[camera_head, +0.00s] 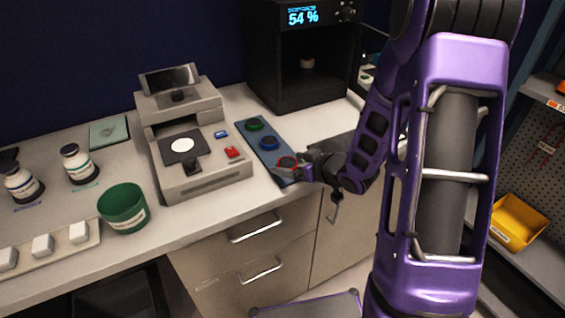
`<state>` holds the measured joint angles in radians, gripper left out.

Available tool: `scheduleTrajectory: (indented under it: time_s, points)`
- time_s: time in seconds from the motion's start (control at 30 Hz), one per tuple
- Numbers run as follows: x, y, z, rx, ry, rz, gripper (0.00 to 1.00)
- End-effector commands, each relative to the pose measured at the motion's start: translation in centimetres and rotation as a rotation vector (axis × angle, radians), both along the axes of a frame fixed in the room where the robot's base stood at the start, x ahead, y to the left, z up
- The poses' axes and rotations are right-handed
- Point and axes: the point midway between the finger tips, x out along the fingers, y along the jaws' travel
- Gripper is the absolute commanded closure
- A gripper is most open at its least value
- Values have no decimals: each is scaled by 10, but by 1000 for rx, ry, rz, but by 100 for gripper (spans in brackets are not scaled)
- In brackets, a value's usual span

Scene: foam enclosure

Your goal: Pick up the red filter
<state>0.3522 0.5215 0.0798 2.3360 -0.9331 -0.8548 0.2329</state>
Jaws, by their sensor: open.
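The red filter (287,162) is a small round disc at the near end of a blue-grey strip (268,152) on the counter. A blue filter (268,142) and a green filter (254,124) sit farther back on the same strip. My gripper (296,170) is open at the red filter, with its fingers over or around the disc's right side. The fingers partly hide the filter, and I cannot tell whether they touch it.
A beige instrument (205,178) with a red and a blue button stands left of the strip. A green cup (123,208), two labelled bottles (79,164) and white blocks (42,245) are farther left. A black machine reading 54 % (290,95) stands behind. The counter's front edge is close to my gripper.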

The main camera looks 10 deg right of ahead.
Motion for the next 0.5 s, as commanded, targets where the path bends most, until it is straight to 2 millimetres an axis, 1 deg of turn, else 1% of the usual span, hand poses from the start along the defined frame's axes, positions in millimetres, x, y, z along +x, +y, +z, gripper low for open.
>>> scheduleTrajectory:
  time_s: [0.17,0.2,0.37,0.5]
  points:
    - [0,0,0,0,0,0,0]
    - [0,0,0,0,0,0,7]
    - [0,0,0,0,0,0,36]
    - [0,0,0,0,0,0,61]
